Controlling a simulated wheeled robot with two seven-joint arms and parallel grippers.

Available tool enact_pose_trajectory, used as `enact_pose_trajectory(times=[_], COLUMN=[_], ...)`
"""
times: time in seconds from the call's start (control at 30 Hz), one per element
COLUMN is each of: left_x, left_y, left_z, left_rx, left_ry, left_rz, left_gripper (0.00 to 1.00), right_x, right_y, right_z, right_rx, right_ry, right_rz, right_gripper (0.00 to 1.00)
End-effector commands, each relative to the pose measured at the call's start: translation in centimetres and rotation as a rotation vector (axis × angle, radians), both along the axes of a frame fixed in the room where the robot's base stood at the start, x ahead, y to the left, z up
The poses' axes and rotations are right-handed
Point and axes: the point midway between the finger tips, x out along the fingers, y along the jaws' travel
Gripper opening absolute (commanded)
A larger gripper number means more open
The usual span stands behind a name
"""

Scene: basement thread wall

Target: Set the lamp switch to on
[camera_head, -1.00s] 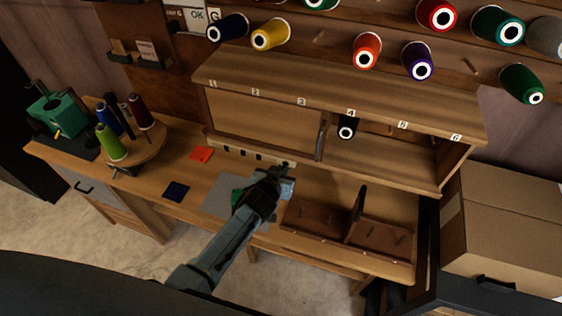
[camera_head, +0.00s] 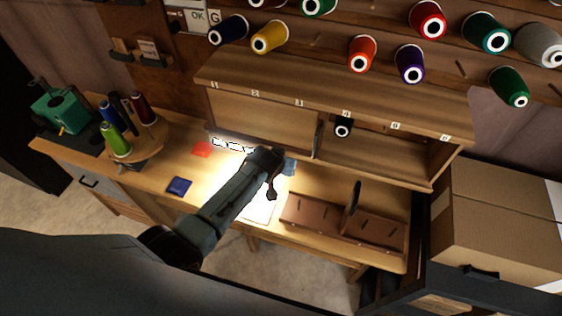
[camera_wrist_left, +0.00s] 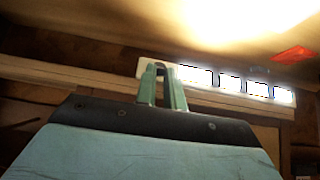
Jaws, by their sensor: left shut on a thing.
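The lamp switch is a small part at the end of a pale strip (camera_head: 228,145) under the shelf; my left gripper mostly hides it. The strip's windows glow white, and bright light falls on the bench below. My left gripper (camera_head: 289,166) is at the strip's right end in the head view. In the left wrist view, the fingers of my left gripper (camera_wrist_left: 162,84) are close together on a small dark piece at the end of the strip (camera_wrist_left: 235,86), which I take for the switch. My right gripper is not in view.
The shelf (camera_head: 330,92) overhangs the bench, with a dark spool (camera_head: 342,127) in it. A brown rack (camera_head: 320,216) stands to the right of my arm. An orange patch (camera_head: 202,149) and a blue patch (camera_head: 179,186) lie left. A cardboard box (camera_head: 490,220) is at right.

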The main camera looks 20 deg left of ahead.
Motion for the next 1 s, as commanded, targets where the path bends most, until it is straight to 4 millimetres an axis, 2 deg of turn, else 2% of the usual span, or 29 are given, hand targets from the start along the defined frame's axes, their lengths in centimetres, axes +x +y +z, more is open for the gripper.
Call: enact_pose_trajectory(times=[0.3,0.33,0.5,0.8,1.0], left_x=[-0.02,-0.02,-0.02,-0.05,-0.69], left_y=[0.0,0.0,-0.01,-0.02,0.02], left_z=[-0.03,-0.03,-0.01,0.04,0.77], left_rx=[0.0,0.0,0.0,0.0,0.0], left_ry=[0.002,0.002,0.002,0.001,0.0], left_rz=[0.0,0.0,0.0,0.0,0.0], left_gripper=[0.0,0.12,0.33,0.33,0.33], right_x=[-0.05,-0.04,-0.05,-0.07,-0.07], right_y=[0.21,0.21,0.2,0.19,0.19], right_z=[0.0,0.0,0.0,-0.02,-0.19], right_rx=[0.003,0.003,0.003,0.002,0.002], right_ry=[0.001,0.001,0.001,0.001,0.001], right_rz=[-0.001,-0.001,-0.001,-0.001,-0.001], right_gripper=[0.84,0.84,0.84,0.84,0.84])
